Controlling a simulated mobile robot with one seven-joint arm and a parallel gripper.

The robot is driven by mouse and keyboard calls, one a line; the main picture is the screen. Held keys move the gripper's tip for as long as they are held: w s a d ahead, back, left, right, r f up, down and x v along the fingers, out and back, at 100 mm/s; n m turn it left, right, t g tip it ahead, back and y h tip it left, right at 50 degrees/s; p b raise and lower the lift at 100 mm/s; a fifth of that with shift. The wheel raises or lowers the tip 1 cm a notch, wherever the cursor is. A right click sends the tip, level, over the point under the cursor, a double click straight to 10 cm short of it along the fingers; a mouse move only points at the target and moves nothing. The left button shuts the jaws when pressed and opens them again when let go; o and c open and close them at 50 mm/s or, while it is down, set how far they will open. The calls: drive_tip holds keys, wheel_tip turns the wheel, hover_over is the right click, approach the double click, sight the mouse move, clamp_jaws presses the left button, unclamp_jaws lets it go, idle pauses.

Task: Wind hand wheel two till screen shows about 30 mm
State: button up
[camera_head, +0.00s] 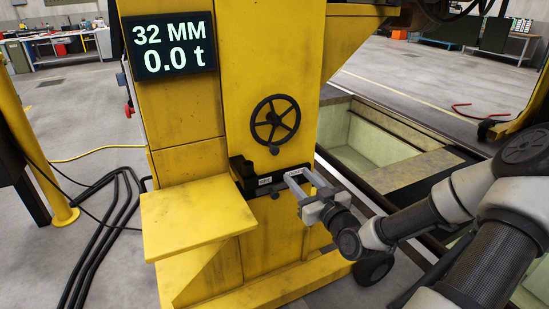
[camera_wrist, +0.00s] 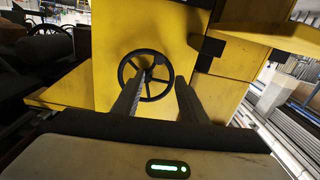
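The screen (camera_head: 169,46) on the yellow lifting column reads 32 MM and 0.0 t. A black spoked hand wheel (camera_head: 275,122) is on the column's front face; I cannot read a number on it. My gripper (camera_head: 297,173) is below and slightly right of this wheel, apart from it, near a dark panel with white labels (camera_head: 265,181). In the wrist view, my gripper (camera_wrist: 159,78) has its two fingers apart with nothing held between them. A black hand wheel (camera_wrist: 150,72) shows beyond the fingertips, partly hidden by the left finger.
A yellow shelf (camera_head: 196,214) juts out at the column's lower left. Black cables (camera_head: 100,235) lie on the floor at left. An open pit (camera_head: 370,140) lies right of the column. Another dark wheel shape (camera_wrist: 48,45) shows at left in the wrist view.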

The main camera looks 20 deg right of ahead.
sight(276, 153)
drive_tip(key=w, duration=0.5)
drive_tip(key=w+b, duration=0.1)
drive_tip(key=w, duration=1.1)
drive_tip(key=shift+a+b, duration=0.25)
drive_tip(key=shift+b, duration=0.15)
clamp_jaws()
